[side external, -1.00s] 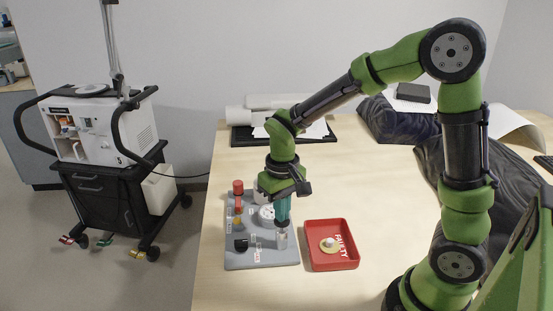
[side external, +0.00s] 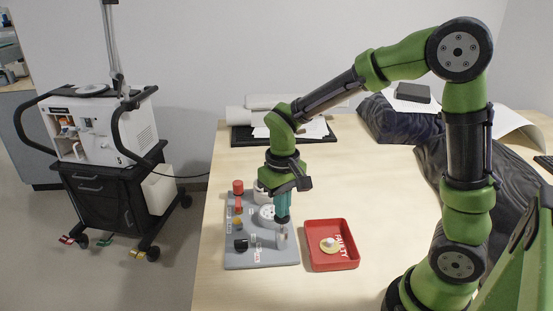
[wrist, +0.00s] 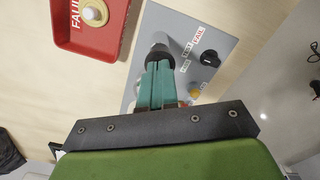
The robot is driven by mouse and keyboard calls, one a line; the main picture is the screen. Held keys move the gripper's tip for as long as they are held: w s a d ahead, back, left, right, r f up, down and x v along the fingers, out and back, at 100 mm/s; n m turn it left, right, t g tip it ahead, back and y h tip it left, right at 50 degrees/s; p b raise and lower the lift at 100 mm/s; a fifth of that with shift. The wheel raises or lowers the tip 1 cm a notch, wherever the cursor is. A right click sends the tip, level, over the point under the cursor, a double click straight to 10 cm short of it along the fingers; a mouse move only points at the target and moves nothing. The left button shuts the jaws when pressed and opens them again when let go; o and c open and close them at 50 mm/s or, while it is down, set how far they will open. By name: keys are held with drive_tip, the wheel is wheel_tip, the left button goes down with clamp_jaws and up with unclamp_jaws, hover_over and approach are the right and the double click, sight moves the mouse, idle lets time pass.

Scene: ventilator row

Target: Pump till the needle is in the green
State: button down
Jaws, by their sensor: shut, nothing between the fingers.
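A grey test panel (side external: 268,257) lies on the table. A pump with a dark cap (side external: 281,223) on a pale cylinder (side external: 282,240) stands at its front right; the cap also shows in the wrist view (wrist: 158,52). My gripper (side external: 282,217) points down over the pump, its teal fingers closed together with nothing between them. The fingertips (wrist: 157,70) are at the cap; I cannot tell if they touch. A white round gauge (side external: 266,212) is partly hidden behind my gripper. Its needle and green zone cannot be made out.
The panel also has a black selector knob (side external: 240,245), a yellow part (side external: 238,224) and a red-capped part (side external: 238,187). A red tray (side external: 333,265) marked FAULTY stands to the right, holding a small yellow-and-white part (side external: 329,244).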

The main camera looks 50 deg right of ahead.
drive_tip(key=shift+f, duration=0.15)
idle(1.3)
drive_tip(key=shift+f, duration=1.25)
drive_tip(key=shift+r, duration=1.4)
